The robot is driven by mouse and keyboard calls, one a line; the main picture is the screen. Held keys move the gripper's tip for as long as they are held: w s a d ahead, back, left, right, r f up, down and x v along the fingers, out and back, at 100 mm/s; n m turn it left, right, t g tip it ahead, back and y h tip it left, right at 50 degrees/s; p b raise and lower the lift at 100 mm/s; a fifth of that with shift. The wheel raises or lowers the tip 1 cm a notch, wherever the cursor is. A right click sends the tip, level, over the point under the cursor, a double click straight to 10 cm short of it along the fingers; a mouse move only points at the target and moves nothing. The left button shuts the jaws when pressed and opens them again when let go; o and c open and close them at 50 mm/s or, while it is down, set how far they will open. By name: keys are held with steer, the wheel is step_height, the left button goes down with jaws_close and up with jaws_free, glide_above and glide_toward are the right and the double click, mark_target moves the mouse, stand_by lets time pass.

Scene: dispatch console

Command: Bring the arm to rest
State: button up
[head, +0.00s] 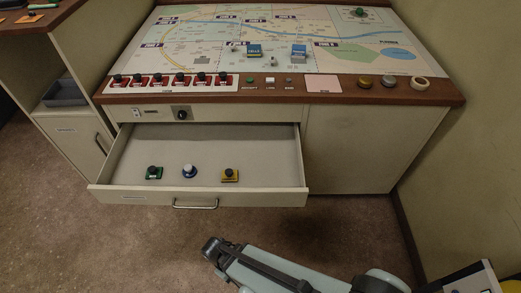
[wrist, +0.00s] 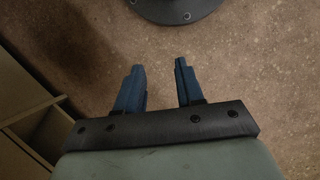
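My gripper shows in the wrist view (wrist: 160,75) with its two blue fingers apart and nothing between them. It hangs over the bare carpet floor. In the head view my pale green arm reaches in from the bottom right, in front of the console and clear of the open drawer. The gripper's fingers cannot be made out in the head view.
The console's drawer (head: 245,190) is pulled open and holds a green (head: 154,173), a white-and-blue (head: 189,171) and a yellow (head: 229,175) knobbed piece. The map desktop (head: 350,30) carries several small blocks. A cabinet (head: 75,130) stands at left, a wall (head: 460,130) at right. Carpet (head: 130,245) in front is free.

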steer(key=d+f+m+g+y, duration=0.1)
steer(key=d+m, duration=0.4)
steer(key=d, duration=0.7)
steer(key=d+f+m+g+y, duration=0.2)
steer(key=d+m, duration=0.3)
steer(key=d, duration=0.8)
steer(key=shift+s+d+f+m+g+y, duration=0.2)
steer(key=shift+s+m+g+y, duration=0.25)
steer(key=shift+g, duration=0.35)
